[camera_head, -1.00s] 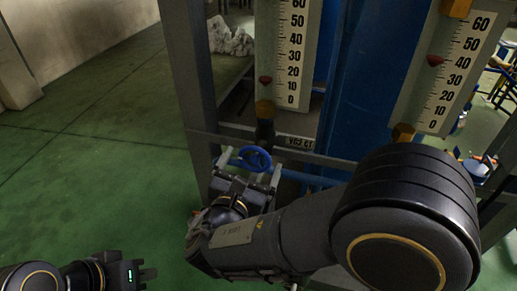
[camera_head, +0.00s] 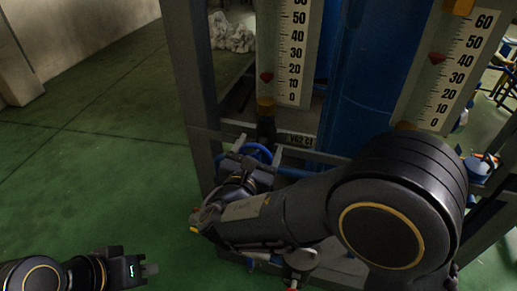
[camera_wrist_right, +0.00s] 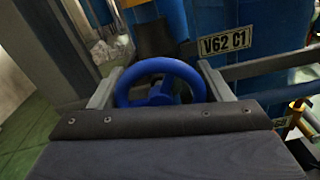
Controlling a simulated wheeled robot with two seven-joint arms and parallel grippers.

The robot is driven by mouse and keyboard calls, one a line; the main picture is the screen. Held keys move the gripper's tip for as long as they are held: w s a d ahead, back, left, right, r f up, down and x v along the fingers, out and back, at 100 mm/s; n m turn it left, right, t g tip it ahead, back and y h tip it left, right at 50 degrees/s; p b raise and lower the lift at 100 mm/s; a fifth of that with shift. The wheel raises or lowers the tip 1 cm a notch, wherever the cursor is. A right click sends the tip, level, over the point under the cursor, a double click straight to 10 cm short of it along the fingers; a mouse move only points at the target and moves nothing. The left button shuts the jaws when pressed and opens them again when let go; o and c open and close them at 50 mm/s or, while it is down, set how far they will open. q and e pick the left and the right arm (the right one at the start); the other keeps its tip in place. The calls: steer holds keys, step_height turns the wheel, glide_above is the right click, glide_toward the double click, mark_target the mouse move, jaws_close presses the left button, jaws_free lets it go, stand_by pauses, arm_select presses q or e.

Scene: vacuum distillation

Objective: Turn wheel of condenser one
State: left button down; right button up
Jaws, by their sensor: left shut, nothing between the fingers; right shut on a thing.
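The blue wheel (camera_head: 264,151) sits low on the frame below the left gauge, partly hidden behind my right gripper in the head view. In the right wrist view the wheel (camera_wrist_right: 160,70) is a round blue handwheel, its lower edge hidden by the gripper body. My right gripper (camera_wrist_right: 160,85) is shut on it, with one grey finger on each side of the rim. In the head view my right gripper (camera_head: 249,156) reaches the wheel from the front. My left gripper (camera_head: 150,269) is shut and empty, low at the left, away from the wheel.
A plate reading V62 C1 (camera_wrist_right: 225,43) is right of the wheel. The left gauge (camera_head: 293,60) and right gauge (camera_head: 463,68) stand above, by a blue column (camera_head: 365,80). A grey post (camera_head: 187,75) rises left of the wheel. Green floor (camera_head: 90,160) at the left is clear.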

steer(key=shift+r+n+p, duration=0.15)
steer(key=shift+n+p, duration=0.45)
steer(key=shift+p, duration=0.25)
steer(key=n+p, duration=0.3)
steer(key=p, duration=0.1)
steer(key=n+p, duration=0.8)
steer(key=shift+a, duration=0.25)
steer(key=shift+w+f+n+p, duration=0.1)
steer(key=shift+f+n+p, duration=0.05)
steer(key=shift+n+p, duration=0.55)
steer(key=shift+f+n+p, duration=0.15)
steer(key=shift+n+p, duration=0.4)
steer(key=shift+n, duration=0.25)
steer(key=o, duration=1)
steer(key=shift+b+v, duration=0.75)
steer(key=shift+v, duration=3.2)
